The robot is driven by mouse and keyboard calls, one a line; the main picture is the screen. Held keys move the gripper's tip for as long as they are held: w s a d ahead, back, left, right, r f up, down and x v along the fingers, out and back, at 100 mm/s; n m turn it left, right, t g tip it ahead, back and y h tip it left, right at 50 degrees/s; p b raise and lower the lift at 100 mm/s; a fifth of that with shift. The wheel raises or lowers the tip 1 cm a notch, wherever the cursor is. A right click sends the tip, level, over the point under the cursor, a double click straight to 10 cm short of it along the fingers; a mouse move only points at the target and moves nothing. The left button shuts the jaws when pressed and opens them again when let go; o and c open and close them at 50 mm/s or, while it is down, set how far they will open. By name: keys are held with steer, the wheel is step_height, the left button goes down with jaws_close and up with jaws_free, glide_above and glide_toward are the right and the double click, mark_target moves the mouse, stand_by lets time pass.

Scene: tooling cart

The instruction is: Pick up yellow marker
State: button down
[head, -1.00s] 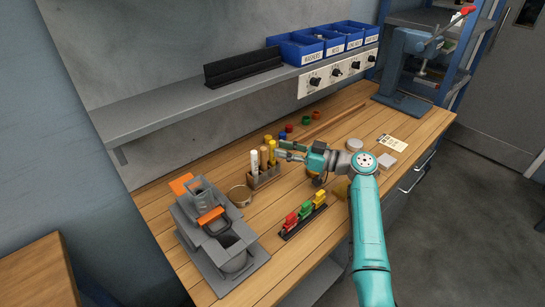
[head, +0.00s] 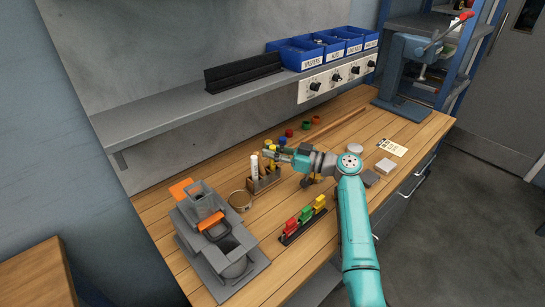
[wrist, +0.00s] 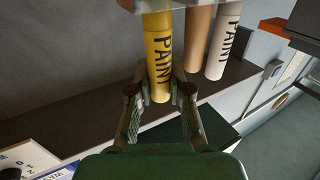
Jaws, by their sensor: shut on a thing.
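The yellow marker (wrist: 157,52), lettered PAINT, stands between the fingers of my gripper (wrist: 159,92) in the wrist view, and the gripper is shut on it. In the head view the yellow marker (head: 272,167) is partly hidden by my gripper (head: 270,154), which comes in from the right near its top. The marker's lower end is at the marker rack (head: 265,184). I cannot tell whether it is raised at all.
A white marker (wrist: 223,42) and a tan one (wrist: 197,38) stand close beside the yellow one. A round tin (head: 240,201) sits left of the rack. A holder with coloured clips (head: 304,219) stands in front. A shelf (head: 190,115) overhangs the back.

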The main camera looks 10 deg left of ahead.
step_height(320, 180, up, 10)
stand_by(0.5)
stand_by(0.3)
